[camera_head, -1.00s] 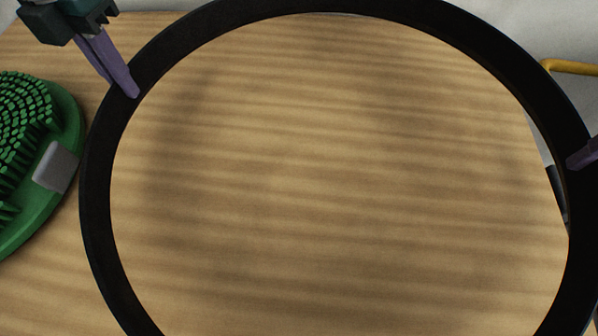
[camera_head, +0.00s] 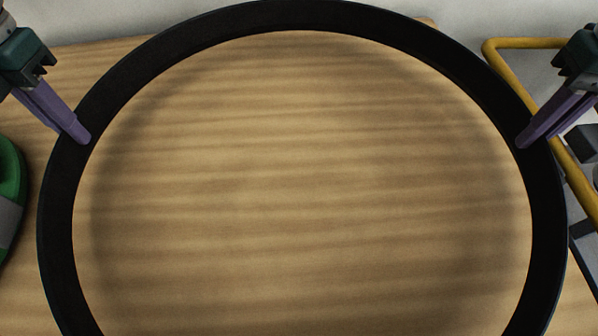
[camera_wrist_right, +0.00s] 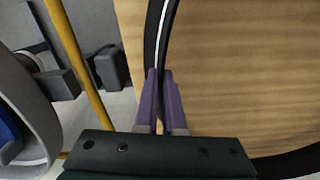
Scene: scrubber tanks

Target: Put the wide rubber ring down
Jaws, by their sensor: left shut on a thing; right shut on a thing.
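The wide rubber ring (camera_head: 57,215) is a large black hoop that fills most of the head view, its near edge cut off by the frame. My left gripper (camera_head: 84,139) is shut on its upper left rim. My right gripper (camera_head: 523,142) is shut on its upper right rim. In the right wrist view the purple fingers (camera_wrist_right: 159,75) pinch the ring's band (camera_wrist_right: 152,45) between them. The ring is held over the wooden table top (camera_head: 300,190), with a soft shadow inside its outline. I cannot tell how large the gap beneath it is.
A green round brush (camera_head: 10,190) lies on the table at the left edge. A yellow rail (camera_head: 520,43) and grey machine parts (camera_wrist_right: 108,67) stand beyond the table's right edge. The table inside the ring is clear.

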